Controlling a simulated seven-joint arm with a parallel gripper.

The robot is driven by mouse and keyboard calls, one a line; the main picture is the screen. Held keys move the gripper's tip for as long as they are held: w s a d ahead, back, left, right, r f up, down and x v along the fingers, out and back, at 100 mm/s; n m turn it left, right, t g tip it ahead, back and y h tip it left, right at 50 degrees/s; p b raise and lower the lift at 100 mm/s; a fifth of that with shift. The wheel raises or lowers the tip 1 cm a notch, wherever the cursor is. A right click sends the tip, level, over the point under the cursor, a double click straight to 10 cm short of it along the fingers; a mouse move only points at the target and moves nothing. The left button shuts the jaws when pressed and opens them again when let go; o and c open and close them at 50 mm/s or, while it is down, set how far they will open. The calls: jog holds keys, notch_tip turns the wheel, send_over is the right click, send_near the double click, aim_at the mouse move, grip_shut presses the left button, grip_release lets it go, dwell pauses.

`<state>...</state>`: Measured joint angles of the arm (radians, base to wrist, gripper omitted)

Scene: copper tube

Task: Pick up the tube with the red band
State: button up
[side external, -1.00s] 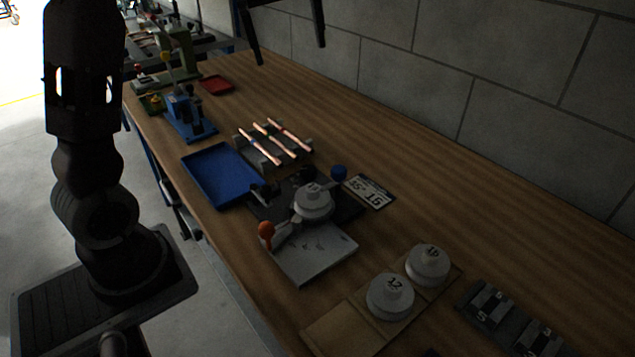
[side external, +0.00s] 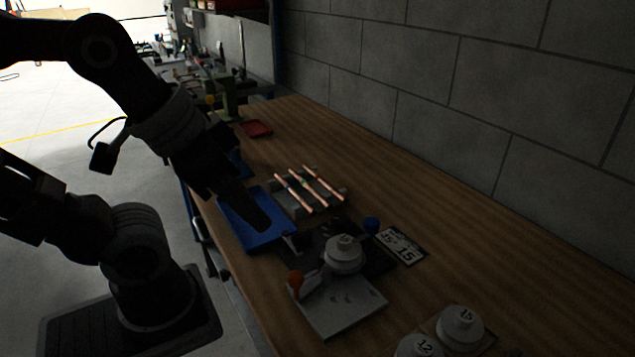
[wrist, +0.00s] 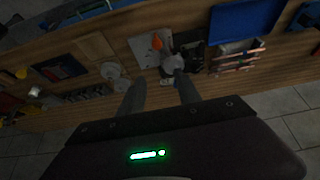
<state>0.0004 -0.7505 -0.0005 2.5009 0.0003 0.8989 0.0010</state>
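Three copper tubes lie side by side across a grey rack (side external: 285,200) on the bench. The middle tube (side external: 310,189) carries a green band. The left tube (side external: 291,192) and right tube (side external: 323,183) have bands too small and dim to tell which is red. The tubes also show at the upper right of the wrist view (wrist: 238,60). My gripper (side external: 258,215) is above the blue tray (side external: 240,222), left of the rack and apart from the tubes. In the wrist view my gripper (wrist: 160,77) has its fingers spread, with nothing between them.
A dark fixture with a white round weight (side external: 343,255), orange knob (side external: 296,284) and blue knob (side external: 371,224) stands in front of the rack. A number card (side external: 402,246) lies to its right. More weights (side external: 460,325) are nearer. A block wall runs behind; bench beside it is clear.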

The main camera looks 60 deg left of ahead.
jog(key=w+a+r+n+g, duration=0.15)
jog(key=w+a+n, duration=0.3)
jog(key=w, duration=0.55)
jog(key=n, duration=1.3)
send_over(313, 172)
jog(key=s, duration=0.4)
notch_tip(313, 172, down, 14)
jog(key=shift+n+g, duration=0.25)
jog(key=x, duration=0.6)
jog(key=shift+w+f, duration=0.2)
jog(key=shift+w, duration=0.25)
jog(key=shift+w+f, duration=0.2)
jog(key=shift+f, duration=0.2)
grip_shut()
